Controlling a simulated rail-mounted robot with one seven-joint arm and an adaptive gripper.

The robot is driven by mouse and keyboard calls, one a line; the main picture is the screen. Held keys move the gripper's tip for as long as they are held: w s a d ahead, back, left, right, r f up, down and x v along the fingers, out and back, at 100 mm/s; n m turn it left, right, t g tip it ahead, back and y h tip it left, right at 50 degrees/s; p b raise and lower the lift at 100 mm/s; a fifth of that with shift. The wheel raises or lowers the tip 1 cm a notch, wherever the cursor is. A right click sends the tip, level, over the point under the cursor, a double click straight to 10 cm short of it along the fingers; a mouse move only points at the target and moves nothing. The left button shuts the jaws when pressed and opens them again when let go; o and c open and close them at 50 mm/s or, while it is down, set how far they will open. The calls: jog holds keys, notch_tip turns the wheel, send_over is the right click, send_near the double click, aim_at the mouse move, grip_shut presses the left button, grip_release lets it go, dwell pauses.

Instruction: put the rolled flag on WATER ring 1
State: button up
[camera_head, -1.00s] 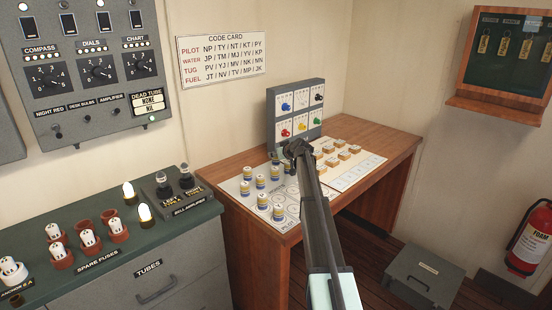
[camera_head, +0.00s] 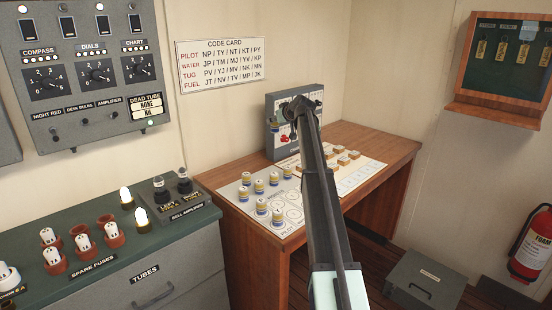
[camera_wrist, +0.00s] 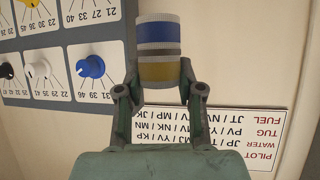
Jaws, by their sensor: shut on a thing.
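My gripper (camera_wrist: 159,78) is shut on a rolled flag (camera_wrist: 158,52), a short cylinder with white, blue and yellow bands. In the head view, my gripper (camera_head: 298,106) is raised above the desk, in front of the grey dial panel; the held flag cannot be made out clearly there. A white ring mat (camera_head: 294,216) lies on the desk below, with printed rings at its right part. Several other rolled flags (camera_head: 262,206) stand upright on its left part. The word PILOT shows near the mat's front; the WATER label and ring numbers cannot be read.
A grey dial panel (camera_head: 272,140) stands at the desk's back, also close in the wrist view (camera_wrist: 72,50). A second white sheet (camera_head: 362,175) with several tan blocks lies to the right. The code card (camera_head: 222,65) hangs on the wall. A green-topped cabinet (camera_head: 100,262) stands left.

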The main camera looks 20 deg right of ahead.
jog(key=s+a+p, duration=0.5)
jog(key=s, duration=0.7)
jog(key=s+a+p, duration=0.4)
jog(key=s, duration=0.8)
jog(key=f+p, duration=0.1)
jog(key=f, duration=0.5)
jog(key=f+p, duration=0.1)
jog(key=f, duration=0.6)
jog(key=f+p, duration=0.2)
jog(key=f, duration=0.4)
jog(key=shift+w+f, duration=0.15)
jog(key=shift+w, duration=0.1)
jog(key=shift+f, duration=0.2)
jog(key=shift+f, duration=0.2)
jog(key=o, duration=1)
jog(key=shift+r, duration=0.1)
jog(key=shift+r, duration=0.15)
